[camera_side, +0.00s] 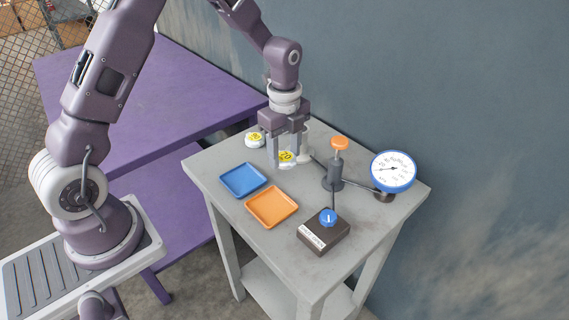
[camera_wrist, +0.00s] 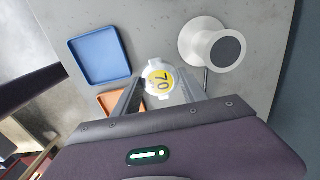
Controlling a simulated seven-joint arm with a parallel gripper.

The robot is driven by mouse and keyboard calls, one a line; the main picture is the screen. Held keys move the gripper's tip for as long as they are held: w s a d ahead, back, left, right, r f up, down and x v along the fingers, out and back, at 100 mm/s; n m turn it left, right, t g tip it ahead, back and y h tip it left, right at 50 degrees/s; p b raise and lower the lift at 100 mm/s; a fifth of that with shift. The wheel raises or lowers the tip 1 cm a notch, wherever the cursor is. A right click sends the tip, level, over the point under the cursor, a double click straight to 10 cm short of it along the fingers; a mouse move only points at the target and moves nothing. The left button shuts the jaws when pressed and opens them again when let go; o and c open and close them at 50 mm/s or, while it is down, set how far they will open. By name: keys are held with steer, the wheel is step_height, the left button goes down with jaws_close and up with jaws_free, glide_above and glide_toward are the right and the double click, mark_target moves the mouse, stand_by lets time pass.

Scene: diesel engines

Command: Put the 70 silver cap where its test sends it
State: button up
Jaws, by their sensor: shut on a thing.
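The silver cap with a yellow 70 label (camera_wrist: 160,80) is between the fingertips of my gripper (camera_wrist: 158,87) in the wrist view, label facing up. In the side view my gripper (camera_side: 285,154) points down and is shut on this cap (camera_side: 287,158), close to the grey table's top; I cannot tell whether the cap touches it. A blue tray (camera_side: 243,180) and an orange tray (camera_side: 272,207) lie empty in front. A pump with an orange knob (camera_side: 340,144) stands right of the gripper, by a round dial gauge (camera_side: 393,171) with a blue rim.
A white spool-shaped stand with a grey top (camera_wrist: 213,48) is close beside the held cap. A dark box with a blue knob (camera_side: 325,232) sits at the front right. The grey table (camera_side: 215,168) ends at the wall.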

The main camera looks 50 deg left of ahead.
mark_target(243, 180)
step_height(243, 180, up, 6)
steer(key=shift+s+a+f, duration=0.1)
steer(key=shift+f, duration=0.05)
steer(key=s+a+r+n, duration=0.1)
steer(key=s+a+n, duration=0.3)
steer(key=s+n, duration=0.45)
steer(key=shift+n, duration=0.25)
steer(key=f, duration=0.6)
steer(key=s+f, duration=0.1)
steer(key=f, duration=0.2)
steer(key=shift+a+f, duration=0.15)
steer(key=shift+f, duration=0.25)
steer(key=o, duration=1.1)
steer(key=shift+f, duration=0.15)
